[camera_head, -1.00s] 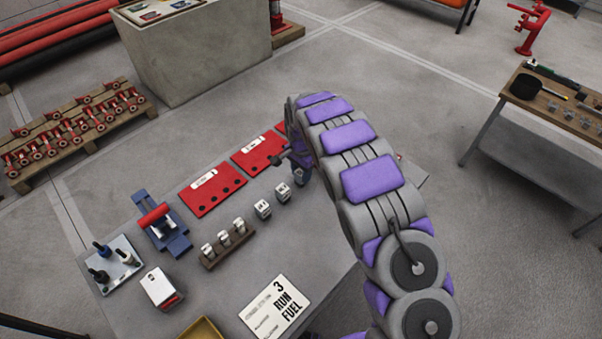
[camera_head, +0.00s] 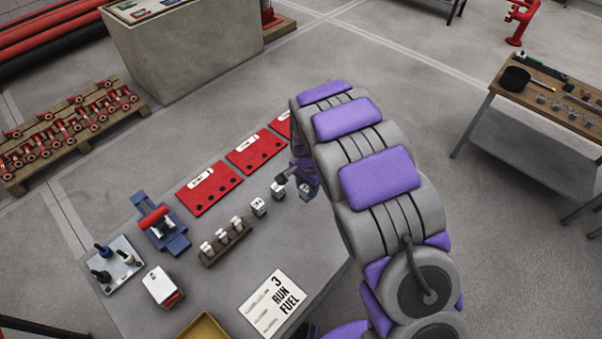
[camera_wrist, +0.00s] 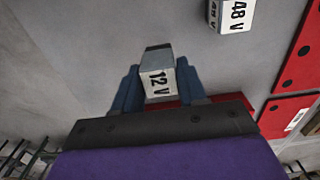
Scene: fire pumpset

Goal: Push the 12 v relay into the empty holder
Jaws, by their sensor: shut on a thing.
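The 12 V relay (camera_wrist: 158,82) is a small pale block with a dark top, marked "12 V". In the wrist view it sits between the two blue fingers of my gripper (camera_wrist: 160,92), which are shut on it. I cannot make out which holder is empty.
Red plates (camera_head: 209,188) lie behind. A blue fixture (camera_head: 163,232), white box (camera_head: 160,286) and "3 RUN FUEL" card (camera_head: 275,303) are around.

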